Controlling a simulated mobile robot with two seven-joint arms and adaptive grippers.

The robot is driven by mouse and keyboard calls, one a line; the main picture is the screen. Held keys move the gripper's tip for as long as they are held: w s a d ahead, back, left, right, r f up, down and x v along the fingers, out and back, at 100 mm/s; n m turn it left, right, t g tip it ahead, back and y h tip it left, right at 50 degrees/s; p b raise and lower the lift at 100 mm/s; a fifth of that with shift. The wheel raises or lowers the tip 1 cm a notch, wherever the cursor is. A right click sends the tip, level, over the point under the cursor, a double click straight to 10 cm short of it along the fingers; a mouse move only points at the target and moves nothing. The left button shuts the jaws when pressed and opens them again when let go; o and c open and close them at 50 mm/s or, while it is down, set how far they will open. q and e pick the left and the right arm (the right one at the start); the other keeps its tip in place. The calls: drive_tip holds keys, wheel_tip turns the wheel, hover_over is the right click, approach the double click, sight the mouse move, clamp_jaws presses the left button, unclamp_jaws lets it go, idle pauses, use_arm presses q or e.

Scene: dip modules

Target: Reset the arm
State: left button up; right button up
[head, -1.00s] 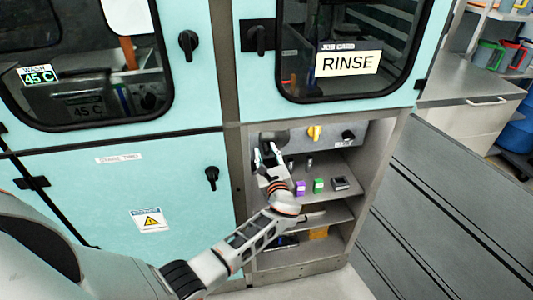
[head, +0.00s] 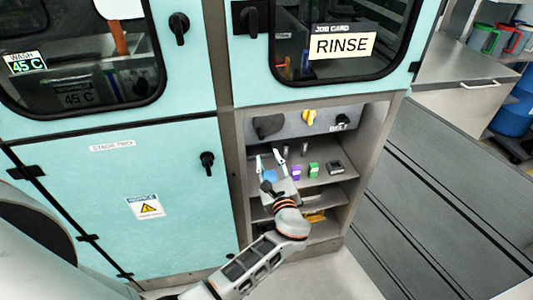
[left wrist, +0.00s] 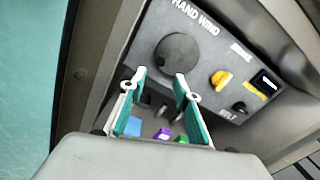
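My left gripper (head: 271,158) is in the open bay under the RINSE window, its two fingers spread with nothing between them. In the left wrist view the fingers (left wrist: 160,76) point towards the control panel (left wrist: 205,60). The large dark HAND WIND knob (left wrist: 177,56) lies just beyond the tips, apart from them as far as I can tell. The knob also shows in the head view (head: 267,126), clear of the fingers. My right gripper is not in view.
A yellow knob (head: 309,117) and black BELT knob (head: 343,118) are on the panel. The shelf below holds blue (head: 270,175), purple (head: 296,172) and green (head: 313,170) blocks and a dark item (head: 334,167). The bay's side walls stand close around the arm.

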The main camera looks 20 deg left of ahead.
use_arm(q)
drive_tip(key=shift+s+d, duration=0.1)
drive_tip(key=shift+s, duration=0.05)
idle(0.3)
drive_tip(key=s+f+n+g+h, duration=0.2)
drive_tip(key=s+f+n+h, duration=0.15)
drive_tip(key=s+f, duration=0.4)
drive_tip(key=s+f+n+g+h, duration=0.25)
drive_tip(key=s+f+n, duration=0.25)
drive_tip(key=f, duration=0.6)
drive_tip(key=s+d+r+n+h, duration=0.1)
drive_tip(key=s+n+h, duration=0.5)
drive_tip(key=s+n, duration=0.6)
drive_tip(key=s+d, duration=0.1)
drive_tip(key=s, duration=0.2)
drive_tip(key=shift+d+n+h, duration=0.2)
drive_tip(key=shift+n+h, duration=0.15)
drive_tip(key=shift+h, duration=0.05)
